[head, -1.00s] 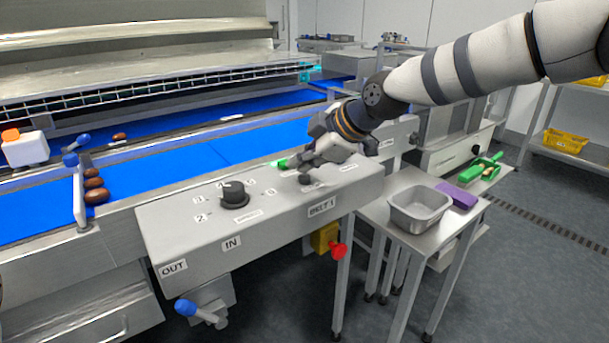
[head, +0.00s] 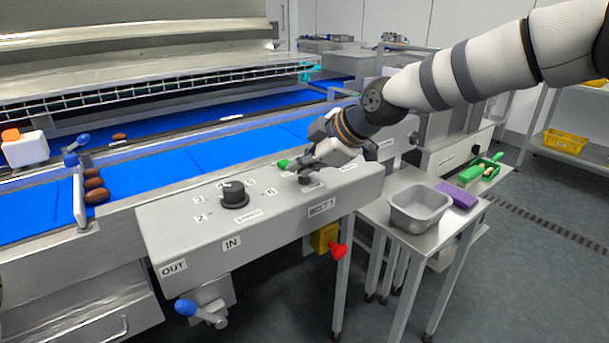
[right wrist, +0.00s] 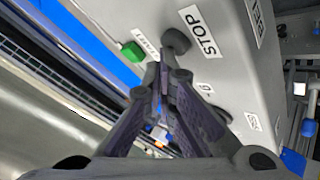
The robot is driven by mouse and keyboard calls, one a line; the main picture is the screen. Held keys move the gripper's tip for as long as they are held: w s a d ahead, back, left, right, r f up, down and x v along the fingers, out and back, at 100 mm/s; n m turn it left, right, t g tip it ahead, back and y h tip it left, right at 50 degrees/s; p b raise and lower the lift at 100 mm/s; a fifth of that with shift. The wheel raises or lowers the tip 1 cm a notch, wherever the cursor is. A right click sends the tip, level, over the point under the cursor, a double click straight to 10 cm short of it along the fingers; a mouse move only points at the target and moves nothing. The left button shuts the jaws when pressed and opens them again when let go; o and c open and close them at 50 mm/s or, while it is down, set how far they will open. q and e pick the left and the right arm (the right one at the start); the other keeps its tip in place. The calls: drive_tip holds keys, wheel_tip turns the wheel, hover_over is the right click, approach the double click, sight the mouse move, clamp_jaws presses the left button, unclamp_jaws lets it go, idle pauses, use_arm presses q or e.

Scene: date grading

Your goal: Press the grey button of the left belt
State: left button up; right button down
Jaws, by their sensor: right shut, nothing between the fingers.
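The grey button (head: 305,180) is a dark round knob on top of the grey control box (head: 205,240). In the right wrist view the grey button (right wrist: 176,40) sits beside a STOP label, with the green button (right wrist: 133,51) to its left. My right gripper (head: 304,170) is shut and empty, its tips low over the box, right by the grey button. In the right wrist view the fingertips (right wrist: 164,62) are just below the grey button; I cannot tell whether they touch it. The green button (head: 283,164) is left of the gripper. My left gripper is not in view.
A black rotary knob (head: 234,194) stands on the box, left of the buttons. The blue belt (head: 215,155) runs behind it, with several brown dates (head: 95,189) at its left. A red knob (head: 338,251) sticks out below the box. A steel pan (head: 420,208) stands on the right-hand table.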

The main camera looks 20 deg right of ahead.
sight(303, 179)
drive_tip(key=shift+f, duration=0.1)
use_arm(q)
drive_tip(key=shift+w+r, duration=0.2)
use_arm(e)
drive_tip(key=shift+r, duration=0.95)
drive_tip(key=shift+r+p, duration=0.4)
drive_tip(key=shift+r, duration=2.1)
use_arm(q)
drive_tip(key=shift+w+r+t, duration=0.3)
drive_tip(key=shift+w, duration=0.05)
